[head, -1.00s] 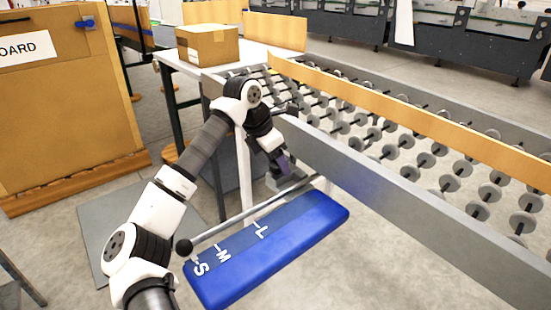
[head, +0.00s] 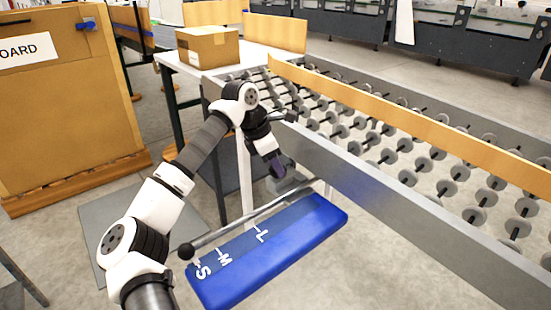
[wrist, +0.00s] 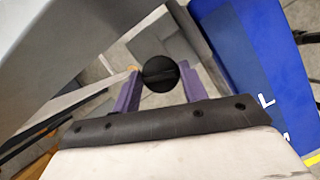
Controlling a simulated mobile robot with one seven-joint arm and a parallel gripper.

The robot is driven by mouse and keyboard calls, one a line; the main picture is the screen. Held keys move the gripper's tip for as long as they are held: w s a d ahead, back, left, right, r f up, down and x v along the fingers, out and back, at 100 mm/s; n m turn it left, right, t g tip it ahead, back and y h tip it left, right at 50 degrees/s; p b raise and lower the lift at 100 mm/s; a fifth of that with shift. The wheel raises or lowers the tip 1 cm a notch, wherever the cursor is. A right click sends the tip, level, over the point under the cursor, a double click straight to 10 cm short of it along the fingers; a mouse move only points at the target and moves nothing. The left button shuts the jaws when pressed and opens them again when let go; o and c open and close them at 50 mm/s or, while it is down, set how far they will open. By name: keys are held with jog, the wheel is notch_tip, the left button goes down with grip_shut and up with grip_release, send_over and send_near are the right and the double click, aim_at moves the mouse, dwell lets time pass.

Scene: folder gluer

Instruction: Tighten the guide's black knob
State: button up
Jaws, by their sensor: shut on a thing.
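In the wrist view, the round black knob (wrist: 160,73) sits between the two purple fingers of my gripper (wrist: 160,84), with a bar across its face. My gripper is shut on it. In the head view, my gripper (head: 278,166) points down beside the grey side rail of the roller conveyor, above the far end of the blue scale board. The knob is hidden there by the gripper. A grey rod (head: 240,222) with a black ball end (head: 186,251) runs over the blue board (head: 295,235), which is marked S, M and L. The ball end is near S.
The conveyor's grey side rail (head: 400,215) runs close beside my gripper. A wooden guide bar (head: 420,115) lies above the rollers. A cardboard box (head: 208,46) stands on the table behind. Open floor lies right of the blue board.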

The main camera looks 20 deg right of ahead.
jog(key=m+p, duration=0.1)
jog(key=m+g, duration=0.1)
jog(key=m+p, duration=0.1)
jog(key=shift+w+r+m+g+p, duration=0.1)
jog(key=shift+r+m+g+p, duration=0.15)
jog(key=shift+m+g+p, duration=0.05)
jog(key=m+g+y+p, duration=0.1)
jog(key=m+p, duration=0.1)
jog(key=m, duration=0.1)
jog(key=shift+d+m, duration=0.1)
jog(key=shift+m, duration=0.2)
jog(key=m+p, duration=0.1)
jog(key=m+g+y+p, duration=0.1)
jog(key=m, duration=0.1)
jog(key=shift+w+d+f+m, duration=0.1)
jog(key=shift+w+m, duration=0.05)
jog(key=shift+m, duration=0.15)
jog(key=shift+f+m+y+p, duration=0.1)
jog(key=shift+m+y+p, duration=0.5)
jog(key=shift+m, duration=0.6)
jog(key=o, duration=1)
jog(key=shift+c, duration=0.2)
